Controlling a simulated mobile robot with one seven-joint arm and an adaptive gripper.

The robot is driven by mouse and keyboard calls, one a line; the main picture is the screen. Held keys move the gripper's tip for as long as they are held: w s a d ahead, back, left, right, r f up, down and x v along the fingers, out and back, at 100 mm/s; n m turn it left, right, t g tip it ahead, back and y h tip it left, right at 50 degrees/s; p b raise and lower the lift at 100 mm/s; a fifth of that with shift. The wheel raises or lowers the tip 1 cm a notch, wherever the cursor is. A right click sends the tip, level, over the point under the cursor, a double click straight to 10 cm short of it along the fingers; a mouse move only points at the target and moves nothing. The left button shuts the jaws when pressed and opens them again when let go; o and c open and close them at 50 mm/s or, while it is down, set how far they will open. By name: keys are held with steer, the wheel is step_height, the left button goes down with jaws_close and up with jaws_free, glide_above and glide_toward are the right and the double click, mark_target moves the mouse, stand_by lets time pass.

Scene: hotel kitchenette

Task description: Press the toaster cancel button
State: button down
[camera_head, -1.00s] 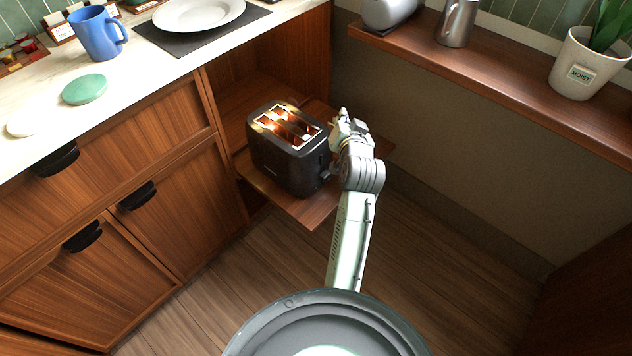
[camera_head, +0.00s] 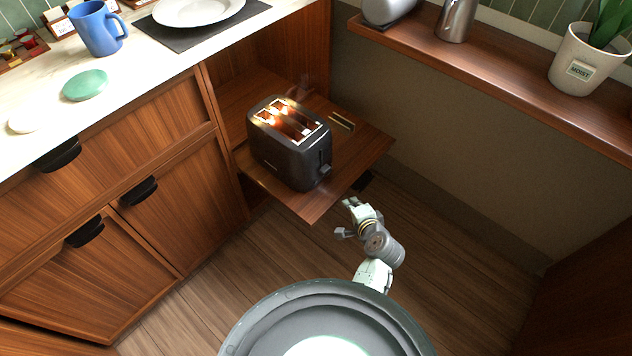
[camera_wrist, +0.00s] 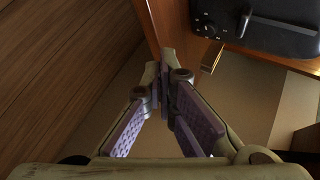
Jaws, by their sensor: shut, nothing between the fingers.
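The black toaster (camera_head: 283,158) stands upright on a pull-out wooden shelf (camera_head: 315,205), its slots glowing orange. A lever (camera_head: 325,170) shows on its right end. The toaster also shows in the wrist view (camera_wrist: 285,38) at top right, with a round knob (camera_wrist: 208,29) and the lever (camera_wrist: 245,22) on the end facing me. I cannot make out the cancel button for certain. My gripper (camera_head: 347,217) is shut and empty, in front of and to the right of the shelf's front edge, apart from the toaster. Its fingertips meet in the wrist view (camera_wrist: 168,68).
Cabinet doors with black handles (camera_head: 139,192) lie left of the shelf. A counter with a blue mug (camera_head: 97,30) and plate (camera_head: 198,10) is above. A wall shelf (camera_head: 480,62) with a plant pot (camera_head: 585,62) runs along the right. The floor around my arm is clear.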

mark_target(316, 182)
steer(key=w+a, duration=0.1)
steer(key=a, duration=0.1)
steer(key=w+a, duration=0.3)
steer(key=shift+w+a+r, duration=0.1)
steer(key=shift+w+a, duration=0.05)
steer(key=shift+a, duration=0.25)
steer(key=shift+w+a, duration=0.45)
steer(key=shift+a, duration=0.2)
steer(key=shift+a, duration=0.1)
stand_by(0.8)
steer(key=shift+w+a+p, duration=0.25)
steer(key=shift+p, duration=0.15)
steer(key=shift+w+a, duration=0.2)
steer(key=shift+a, duration=0.1)
stand_by(0.5)
stand_by(0.3)
steer(key=shift+s+d+p, duration=0.3)
steer(key=shift+s+d, duration=0.2)
steer(key=shift+d, duration=0.15)
